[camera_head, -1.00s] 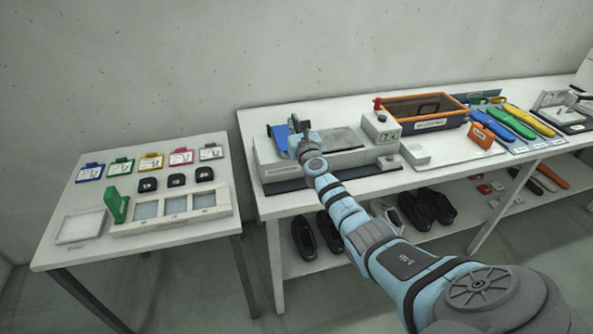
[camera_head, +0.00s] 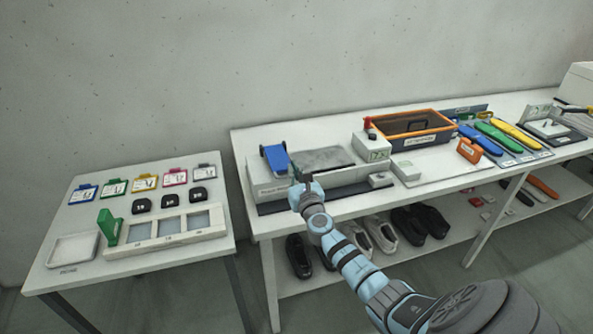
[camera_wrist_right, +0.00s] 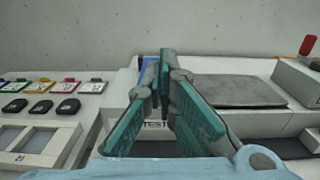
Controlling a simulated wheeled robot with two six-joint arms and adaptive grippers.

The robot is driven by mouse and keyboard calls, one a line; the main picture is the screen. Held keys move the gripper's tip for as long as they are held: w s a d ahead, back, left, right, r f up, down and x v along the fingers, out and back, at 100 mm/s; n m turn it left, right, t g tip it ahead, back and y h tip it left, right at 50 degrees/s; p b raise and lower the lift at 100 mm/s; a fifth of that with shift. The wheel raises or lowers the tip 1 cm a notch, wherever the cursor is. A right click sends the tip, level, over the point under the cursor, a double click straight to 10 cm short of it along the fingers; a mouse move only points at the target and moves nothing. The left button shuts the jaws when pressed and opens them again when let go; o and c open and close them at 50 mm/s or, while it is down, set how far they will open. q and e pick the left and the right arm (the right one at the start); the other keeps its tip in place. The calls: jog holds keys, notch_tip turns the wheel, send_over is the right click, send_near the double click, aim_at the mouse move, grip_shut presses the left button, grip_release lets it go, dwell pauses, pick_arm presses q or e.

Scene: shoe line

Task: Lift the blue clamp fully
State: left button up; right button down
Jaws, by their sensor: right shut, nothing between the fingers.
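The blue clamp (camera_head: 275,158) is a blue plate with dark edges at the left end of a grey test machine (camera_head: 330,184) on the long bench. It stands tilted above the machine's top. My right gripper (camera_head: 294,177) is shut and empty, just in front of and to the right of the clamp, with a small gap in the picture; contact cannot be told. In the right wrist view the gripper (camera_wrist_right: 165,68) covers most of the clamp, and only a blue sliver (camera_wrist_right: 148,62) shows behind it. My left gripper is not in view.
The machine has a dark pad (camera_head: 322,159) and a display box with a red knob (camera_head: 372,146). An orange-rimmed crate (camera_head: 412,130) and coloured tools stand further right. A side table (camera_head: 95,275) with tags and a tray is at left. Shoes lie on the lower shelf.

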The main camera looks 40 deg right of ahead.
jog(key=v, duration=0.3)
jog(key=shift+f, duration=0.1)
jog(key=shift+w+f, duration=0.1)
jog(key=shift+f, duration=0.05)
jog(key=shift+m, duration=0.3)
jog(key=s+f+b, duration=0.1)
jog(key=f+b, duration=0.4)
jog(key=b, duration=0.1)
jog(key=s+a+f+b, duration=0.1)
jog(key=f+b, duration=1.1)
jog(key=b, duration=0.1)
jog(key=shift+s+a, duration=0.35)
jog(key=shift+s, duration=0.05)
notch_tip(320, 180, up, 2)
jog(key=shift+s+a+r+p, duration=0.1)
jog(key=shift+a+r+p, duration=0.05)
jog(key=shift+p, duration=0.4)
